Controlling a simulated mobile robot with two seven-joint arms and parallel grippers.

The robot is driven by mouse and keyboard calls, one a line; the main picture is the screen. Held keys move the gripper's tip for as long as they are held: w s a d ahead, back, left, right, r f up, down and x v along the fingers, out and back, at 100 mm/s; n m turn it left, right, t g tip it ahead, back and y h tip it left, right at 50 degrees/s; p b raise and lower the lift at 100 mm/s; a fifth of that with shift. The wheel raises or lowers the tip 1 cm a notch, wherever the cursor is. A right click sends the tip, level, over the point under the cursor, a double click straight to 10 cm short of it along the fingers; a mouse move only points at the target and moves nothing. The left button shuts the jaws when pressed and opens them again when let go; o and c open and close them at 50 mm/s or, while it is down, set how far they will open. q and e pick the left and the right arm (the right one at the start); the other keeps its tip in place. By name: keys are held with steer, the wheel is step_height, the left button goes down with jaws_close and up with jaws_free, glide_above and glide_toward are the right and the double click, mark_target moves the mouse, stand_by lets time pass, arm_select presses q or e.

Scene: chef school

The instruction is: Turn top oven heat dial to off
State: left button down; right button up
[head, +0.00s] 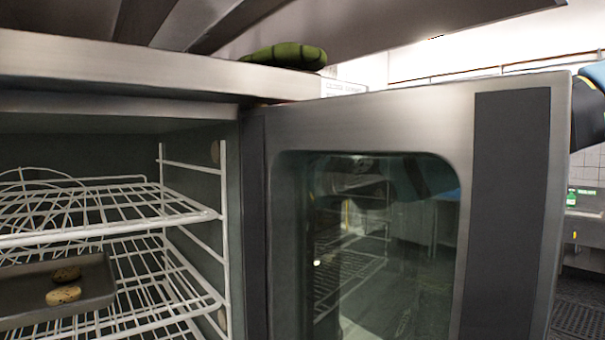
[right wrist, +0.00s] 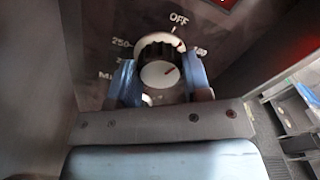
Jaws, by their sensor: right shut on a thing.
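The heat dial (right wrist: 160,73) has a silver face and a dark rim, and shows in the right wrist view. The word OFF is printed on the panel above it, with 250 at its upper left. A short red mark on its face points to the upper right, not straight at OFF. My right gripper (right wrist: 160,78) is shut on the dial, with one blue finger on each side. The head view shows the oven with its glass door (head: 510,200) swung open; the dial is not visible there. My left gripper is in neither view.
White wire racks (head: 150,215) fill the open oven, and a dark tray (head: 30,312) with two brown round items lies on one. A green striped item (head: 285,54) sits on top of the oven. The open door takes up the middle and right.

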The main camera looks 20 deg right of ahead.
stand_by(0.3)
steer(key=o, duration=0.9)
